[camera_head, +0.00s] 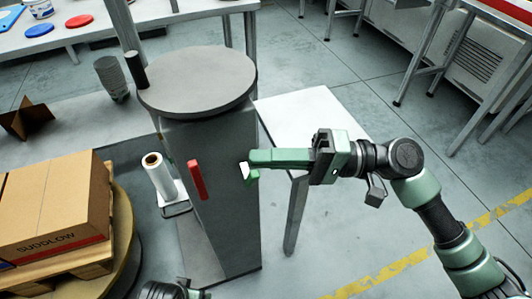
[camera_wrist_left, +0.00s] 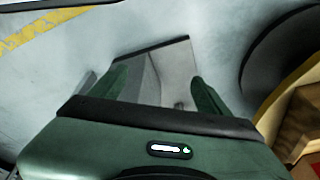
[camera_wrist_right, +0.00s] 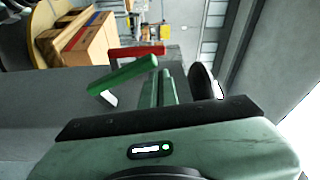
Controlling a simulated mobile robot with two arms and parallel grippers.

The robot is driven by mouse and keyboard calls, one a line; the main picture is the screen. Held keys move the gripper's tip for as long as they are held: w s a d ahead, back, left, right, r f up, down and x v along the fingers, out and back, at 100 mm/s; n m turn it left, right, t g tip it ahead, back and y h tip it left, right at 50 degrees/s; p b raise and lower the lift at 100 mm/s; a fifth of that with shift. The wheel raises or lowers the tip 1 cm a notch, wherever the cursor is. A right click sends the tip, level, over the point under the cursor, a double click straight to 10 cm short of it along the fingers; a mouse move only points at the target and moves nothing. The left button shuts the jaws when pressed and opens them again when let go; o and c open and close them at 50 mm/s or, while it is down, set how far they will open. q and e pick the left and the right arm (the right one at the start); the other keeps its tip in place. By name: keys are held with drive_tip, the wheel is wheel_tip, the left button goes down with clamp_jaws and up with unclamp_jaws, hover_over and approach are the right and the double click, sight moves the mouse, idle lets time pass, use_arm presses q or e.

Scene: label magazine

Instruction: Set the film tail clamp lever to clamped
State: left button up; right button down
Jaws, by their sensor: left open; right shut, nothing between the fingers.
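A dark grey tapered column (camera_head: 220,200) with a round top carries a red lever (camera_head: 196,180) and a green lever with a white plate (camera_head: 251,178). In the right wrist view, the red lever (camera_wrist_right: 137,52) lies beyond the green lever (camera_wrist_right: 122,75). I cannot tell which one is the film tail clamp lever. My right gripper (camera_head: 253,157) is shut and empty, its tips close beside the green lever; contact is unclear. In the right wrist view its fingers (camera_wrist_right: 165,85) are together. My left gripper (camera_wrist_left: 161,88) is open and low; only part of its arm shows at the head view's bottom edge.
A white film roll (camera_head: 158,175) stands left of the column. Cardboard boxes (camera_head: 50,205) sit on a wooden pallet (camera_head: 60,270) on a round turntable. A white table (camera_head: 305,125) stands behind the right gripper.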

use_arm(q)
drive_tip(key=shift+w+b+v, duration=0.25)
drive_tip(key=shift+b+v, duration=0.1)
drive_tip(key=shift+v, duration=0.75)
use_arm(e)
drive_tip(key=d, duration=0.7)
drive_tip(key=shift+d+f, duration=0.2)
drive_tip(key=shift+d, duration=0.2)
use_arm(q)
drive_tip(key=shift+r, duration=0.1)
drive_tip(key=shift+c, duration=0.4)
